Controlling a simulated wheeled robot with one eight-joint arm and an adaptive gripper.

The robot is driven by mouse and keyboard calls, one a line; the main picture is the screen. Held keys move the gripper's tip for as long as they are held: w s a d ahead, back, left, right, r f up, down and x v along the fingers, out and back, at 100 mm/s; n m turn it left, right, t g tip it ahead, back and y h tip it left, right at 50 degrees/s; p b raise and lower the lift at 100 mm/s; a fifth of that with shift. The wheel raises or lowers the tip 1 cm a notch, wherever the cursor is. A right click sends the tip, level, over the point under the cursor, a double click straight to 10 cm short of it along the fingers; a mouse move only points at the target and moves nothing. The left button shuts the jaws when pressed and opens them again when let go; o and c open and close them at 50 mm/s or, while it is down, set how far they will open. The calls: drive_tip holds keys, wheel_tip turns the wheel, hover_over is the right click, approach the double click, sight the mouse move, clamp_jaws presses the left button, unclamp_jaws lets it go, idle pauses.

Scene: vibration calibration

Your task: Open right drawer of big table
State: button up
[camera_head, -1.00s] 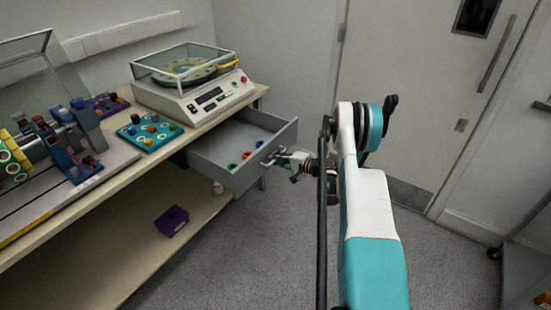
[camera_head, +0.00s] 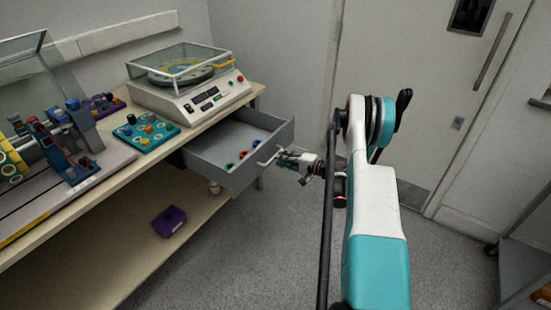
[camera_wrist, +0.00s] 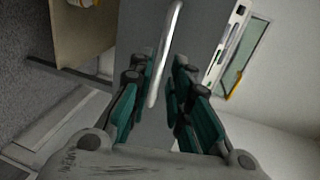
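The right drawer (camera_head: 237,175) of the big table (camera_head: 105,190) is pulled well out, and its grey front faces my arm. Its bar handle (camera_head: 268,156) is on the front, and also shows in the wrist view (camera_wrist: 167,45). My gripper (camera_head: 284,160) is just to the right of the handle in the head view. In the wrist view my gripper (camera_wrist: 160,82) has its teal fingers spread, with the handle showing between and beyond them. The fingers look clear of the bar; exact depth is hard to tell.
Several small coloured rings (camera_head: 243,155) lie in the drawer. A glass-covered device (camera_head: 195,90) and a teal board (camera_head: 146,133) stand on the tabletop. A purple box (camera_head: 169,220) is on the lower shelf. Floor (camera_head: 255,255) before the drawer is clear; a door (camera_head: 420,90) is behind.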

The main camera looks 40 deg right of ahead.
drive_tip(key=v, duration=0.6)
drive_tip(key=shift+s, duration=0.4)
drive_tip(key=shift+d, duration=0.1)
